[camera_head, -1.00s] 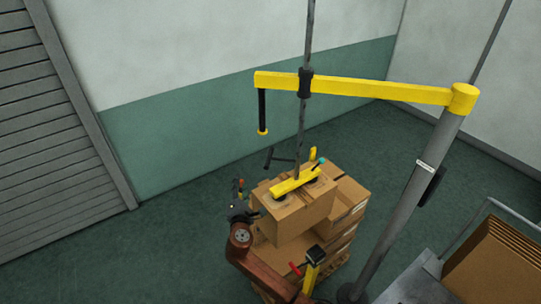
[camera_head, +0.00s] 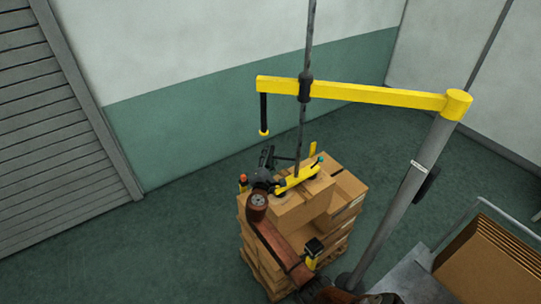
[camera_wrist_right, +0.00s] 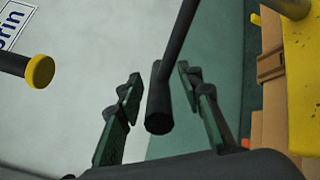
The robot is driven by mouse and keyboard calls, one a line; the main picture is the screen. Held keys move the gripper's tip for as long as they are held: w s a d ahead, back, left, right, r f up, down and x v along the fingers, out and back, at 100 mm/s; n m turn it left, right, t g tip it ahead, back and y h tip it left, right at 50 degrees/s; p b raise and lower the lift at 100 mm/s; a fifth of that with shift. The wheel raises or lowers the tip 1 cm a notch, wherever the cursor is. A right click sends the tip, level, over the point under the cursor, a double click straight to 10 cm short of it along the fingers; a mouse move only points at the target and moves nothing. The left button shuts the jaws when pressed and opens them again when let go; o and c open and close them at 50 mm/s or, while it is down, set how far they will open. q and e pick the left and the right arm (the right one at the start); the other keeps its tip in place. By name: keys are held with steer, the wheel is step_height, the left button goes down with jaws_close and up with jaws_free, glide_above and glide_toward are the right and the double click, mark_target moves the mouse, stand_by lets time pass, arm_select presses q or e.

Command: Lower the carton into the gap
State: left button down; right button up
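The carton (camera_head: 291,208) is a brown box under the yellow suction bar (camera_head: 296,179) of the lifter, at the top of the stack. My right arm partly covers it. I cannot tell whether it hangs or rests. The gap is not clearly visible. My right gripper (camera_head: 266,163) is beside the left end of the suction bar, by the lifter's dark handle (camera_head: 284,157). In the right wrist view my right gripper (camera_wrist_right: 160,80) is open, with the dark handle bar (camera_wrist_right: 159,112) between its fingers, apart from both. My left gripper is not in view.
The stack of cartons (camera_head: 254,236) stands on a wooden pallet. A grey post (camera_head: 400,210) carries the yellow boom (camera_head: 365,92) above it. Flat brown sheets (camera_head: 490,260) lie at the lower right. The floor (camera_head: 180,235) at left is clear.

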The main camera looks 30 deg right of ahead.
steer(key=shift+d, duration=0.1)
steer(key=shift+c, duration=0.7)
jaws_close()
